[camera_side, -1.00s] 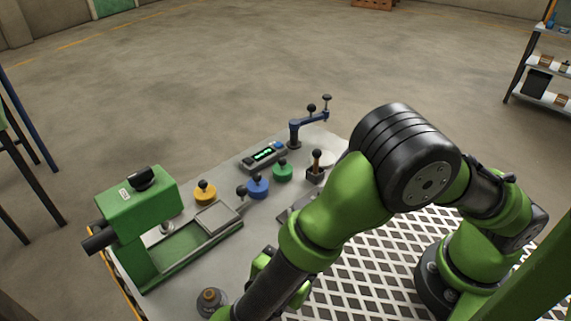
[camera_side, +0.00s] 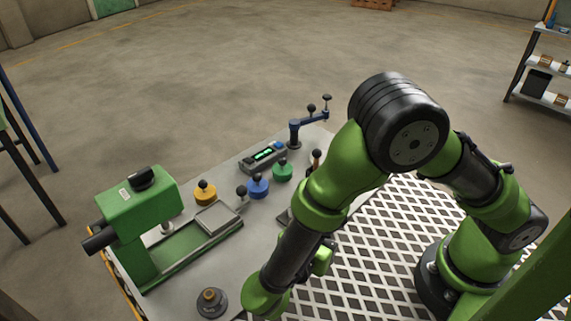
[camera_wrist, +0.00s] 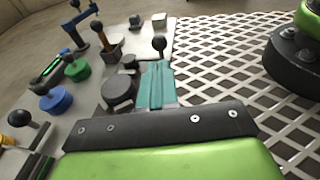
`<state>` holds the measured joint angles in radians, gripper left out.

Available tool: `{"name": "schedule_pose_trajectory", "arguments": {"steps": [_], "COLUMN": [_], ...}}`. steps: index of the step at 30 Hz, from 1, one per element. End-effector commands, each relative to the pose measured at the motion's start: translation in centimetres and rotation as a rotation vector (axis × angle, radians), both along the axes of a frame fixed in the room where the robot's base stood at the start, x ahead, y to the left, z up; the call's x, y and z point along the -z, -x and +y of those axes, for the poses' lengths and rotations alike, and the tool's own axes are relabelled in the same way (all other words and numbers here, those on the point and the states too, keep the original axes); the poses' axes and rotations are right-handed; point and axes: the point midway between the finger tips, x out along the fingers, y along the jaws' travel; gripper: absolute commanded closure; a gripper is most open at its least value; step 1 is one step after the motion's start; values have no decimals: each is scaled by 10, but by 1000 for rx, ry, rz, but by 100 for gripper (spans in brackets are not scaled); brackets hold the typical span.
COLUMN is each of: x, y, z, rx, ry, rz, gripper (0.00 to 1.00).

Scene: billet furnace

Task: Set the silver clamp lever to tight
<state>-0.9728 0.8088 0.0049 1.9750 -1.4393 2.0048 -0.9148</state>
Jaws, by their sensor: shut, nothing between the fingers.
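My gripper (camera_wrist: 157,68) shows in the wrist view as two teal fingers, shut together with nothing between them. A black ball knob (camera_wrist: 159,46) on a short stem stands just beyond the fingertips. A dark grey round post (camera_wrist: 118,91) stands close to the left of the fingers. I cannot tell for sure whether the knob or post belongs to the silver clamp lever; no part is clearly silver, and its setting cannot be read. In the side view my arm hides this area and the fingers.
Blue (camera_side: 257,186), green (camera_side: 282,171) and yellow (camera_side: 204,192) knobs stand on the table.

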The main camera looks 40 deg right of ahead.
Motion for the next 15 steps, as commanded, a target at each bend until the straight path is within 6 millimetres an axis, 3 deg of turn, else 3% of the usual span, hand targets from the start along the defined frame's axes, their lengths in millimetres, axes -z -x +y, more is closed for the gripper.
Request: {"name": "schedule_pose_trajectory", "arguments": {"steps": [6, 15], "x": [8, 13], "y": [-8, -13], "z": [-41, -64], "rx": [3, 0], "ry": [0, -1], "rz": [2, -1], "gripper": [100, 100]}}
